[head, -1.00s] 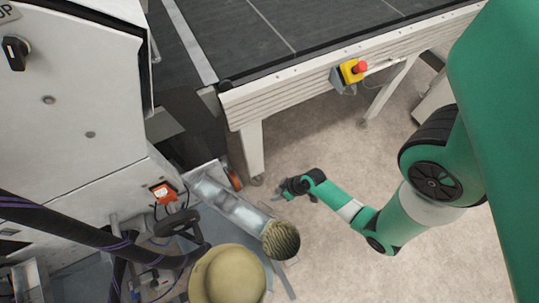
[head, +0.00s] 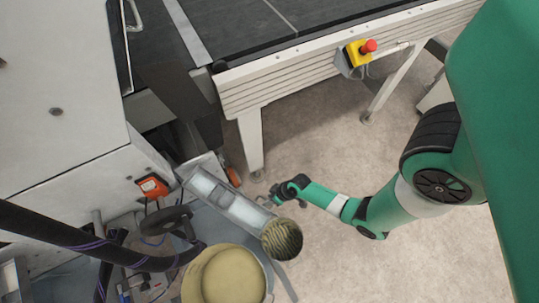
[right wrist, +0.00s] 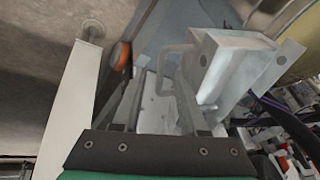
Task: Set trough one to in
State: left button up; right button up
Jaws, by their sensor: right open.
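A long pale metal trough (head: 226,205) slopes down from the machine at the lower middle of the head view. A pale metal box end with a loop handle (right wrist: 174,60) shows in the right wrist view; I take it for part of the trough. My right gripper (head: 266,200) is beside the trough's right side, near its lower half. In the right wrist view the gripper (right wrist: 157,88) is open and empty, with the loop handle just beyond the right finger. I cannot tell whether they touch. My left gripper is out of view.
A yellow-tan bucket (head: 226,277) and a round striped end piece (head: 282,239) are at the trough's lower end. A conveyor (head: 300,80) with a white leg (head: 251,142) stands behind. An orange part (head: 233,176) is near the trough's top.

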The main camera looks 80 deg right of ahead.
jog(key=shift+c, duration=0.3)
grip_shut()
dwell(1.2)
